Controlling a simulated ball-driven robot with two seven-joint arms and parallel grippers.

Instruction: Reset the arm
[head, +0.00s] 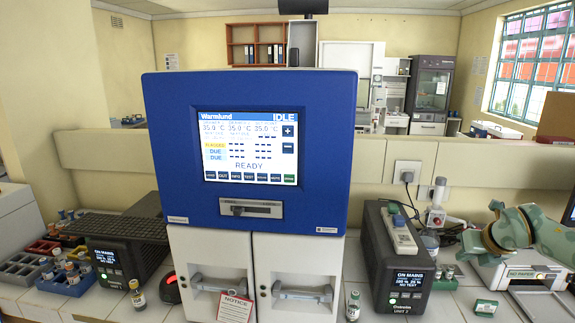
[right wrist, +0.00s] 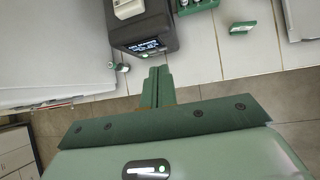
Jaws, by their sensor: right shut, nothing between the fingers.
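My right arm (head: 515,232), pale green, comes in from the right edge in the head view, over the right end of the counter. In the right wrist view my right gripper (right wrist: 158,84) has its two green fingers pressed together with nothing between them. Its fingertips point toward the black Unit 2 box (right wrist: 148,35) and appear apart from it. That box also shows in the head view (head: 405,270). My left arm and left gripper are not in view.
The blue and white incubator (head: 330,150) stands mid-counter, reading IDLE and READY. A small vial (head: 353,306) stands between it and the Unit 2 box. Racks and vials (head: 62,272) crowd the left.

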